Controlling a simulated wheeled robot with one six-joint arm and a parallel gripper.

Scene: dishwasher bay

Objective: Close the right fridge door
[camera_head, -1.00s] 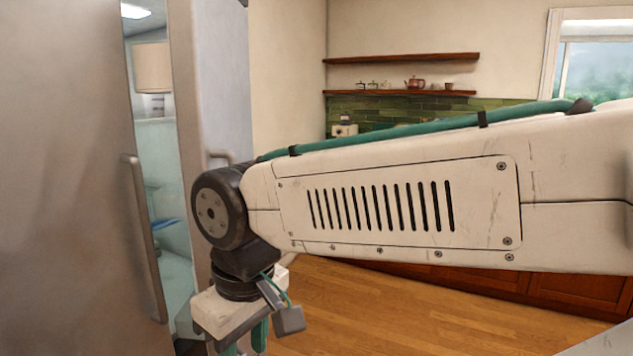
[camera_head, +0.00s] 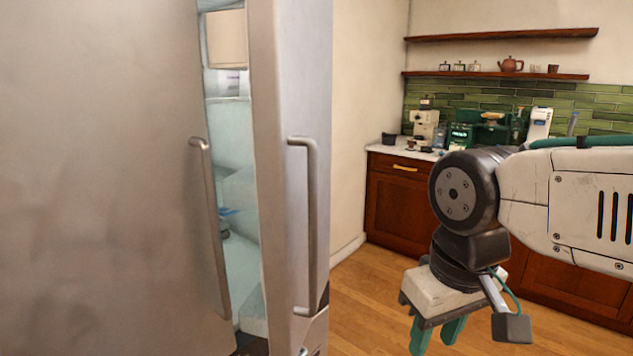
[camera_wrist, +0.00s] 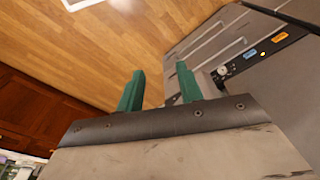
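The right fridge door (camera_head: 290,90) stands ajar in the head view, swung out toward me, with its edge and handled front face showing. Its handle (camera_head: 313,225) is a vertical grey bar. The left fridge door (camera_head: 90,180) fills the left side, with its own handle (camera_head: 212,240). Pale interior shelves (camera_head: 238,185) show through the gap between the doors. My gripper (camera_head: 435,342) hangs pointing down to the right of the right door, apart from it. In the wrist view my gripper (camera_wrist: 160,70) has its two green fingers apart, with nothing between them.
Wooden floor (camera_head: 365,315) lies open between the fridge and the red-brown cabinets (camera_head: 395,205). A coffee machine (camera_head: 424,128) and other items stand on the counter. Two wall shelves (camera_head: 500,34) hang above it.

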